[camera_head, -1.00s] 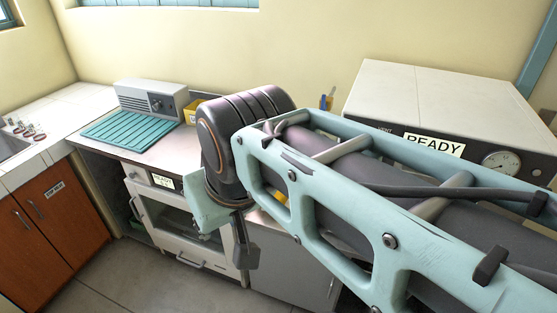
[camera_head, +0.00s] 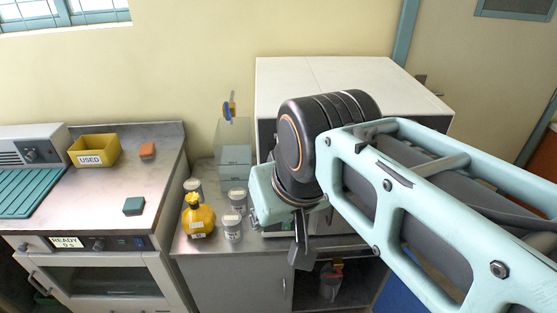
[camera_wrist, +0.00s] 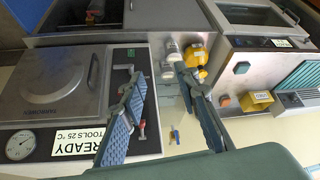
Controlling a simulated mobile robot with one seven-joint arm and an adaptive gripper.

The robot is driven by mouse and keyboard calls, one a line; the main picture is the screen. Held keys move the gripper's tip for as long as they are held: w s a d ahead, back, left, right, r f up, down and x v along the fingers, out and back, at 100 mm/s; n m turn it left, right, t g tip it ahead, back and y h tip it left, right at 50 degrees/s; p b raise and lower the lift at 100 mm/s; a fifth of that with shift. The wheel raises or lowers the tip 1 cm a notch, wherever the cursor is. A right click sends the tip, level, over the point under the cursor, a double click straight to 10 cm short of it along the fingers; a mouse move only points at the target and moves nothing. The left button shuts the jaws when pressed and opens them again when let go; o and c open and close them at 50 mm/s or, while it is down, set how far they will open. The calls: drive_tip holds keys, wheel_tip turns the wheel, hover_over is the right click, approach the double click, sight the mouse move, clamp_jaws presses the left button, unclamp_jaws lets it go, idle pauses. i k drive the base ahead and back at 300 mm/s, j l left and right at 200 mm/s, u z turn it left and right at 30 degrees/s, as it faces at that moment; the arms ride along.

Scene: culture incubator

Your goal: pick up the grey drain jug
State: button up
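A greyish, partly clear vessel with a red top (camera_head: 330,281) stands in the open bay under the counter at the lower right. It also shows small at the top of the wrist view (camera_wrist: 95,12). It could be the grey drain jug, but it is too small and dark to be sure. My gripper (camera_wrist: 158,78) is open and empty in the wrist view, its two fingers spread apart. In the head view my gripper (camera_head: 301,248) hangs in front of the counter's front edge, above and to the left of that vessel, clear of it.
A yellow jug (camera_head: 198,218) and several grey-lidded jars (camera_head: 232,229) stand on the counter left of my gripper. A white READY machine (camera_wrist: 52,90) sits behind my arm. A yellow USED bin (camera_head: 93,151) and teal rack (camera_head: 28,192) are farther left.

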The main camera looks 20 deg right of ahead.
sight(328, 288)
drive_tip(key=z, duration=1.15)
drive_tip(key=i+l, duration=0.1)
